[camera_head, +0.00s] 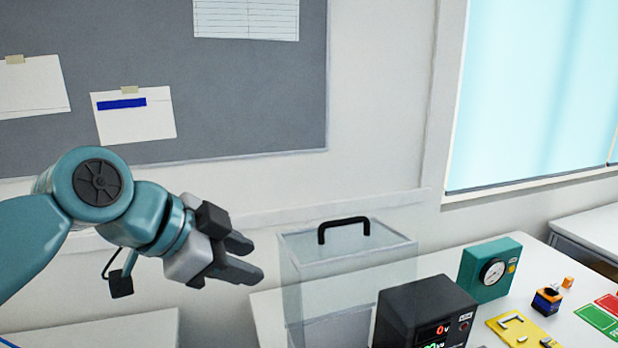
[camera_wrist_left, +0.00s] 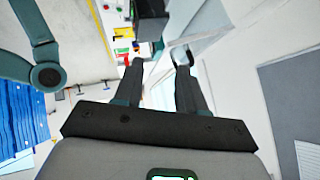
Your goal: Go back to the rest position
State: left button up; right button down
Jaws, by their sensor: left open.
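My left gripper (camera_head: 250,258) is in the air left of the clear box, in front of the wall. Its fingers are apart and nothing is between them; in the left wrist view the two fingers (camera_wrist_left: 158,70) also stand apart and empty. A small dark block with an orange band and a knob on top (camera_head: 546,301), possibly the rotary switch, stands on the table at the right, well away from the gripper. My right gripper is in neither view.
A clear box with a black handle (camera_head: 350,275) stands close to the gripper's right. A black display unit (camera_head: 425,310), a teal gauge box (camera_head: 489,268), a yellow plate (camera_head: 522,329) and red and green cards (camera_head: 598,319) are on the white table. A pinboard (camera_head: 250,100) hangs behind.

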pick_arm(q)
jog(key=w+f+n+g+y, duration=0.1)
jog(key=w+f+n, duration=0.25)
jog(key=f, duration=1.35)
jog(key=w+f+n+g+y, duration=0.15)
jog(key=f+n, duration=0.25)
jog(key=f, duration=1.3)
jog(key=s+a+f+n+g, duration=0.15)
jog(key=s+f+n, duration=0.35)
jog(key=f, duration=0.7)
jog(key=s+f+n+g, duration=0.1)
jog(key=s+f+n, duration=0.1)
jog(key=s+f, duration=0.4)
jog(key=s+a+f+n+g, duration=0.1)
jog(key=s+f, duration=0.5)
jog(key=s, duration=0.7)
jog(key=shift+a+n, duration=0.15)
jog(key=shift+n, duration=0.6)
jog(key=shift+s, duration=0.1)
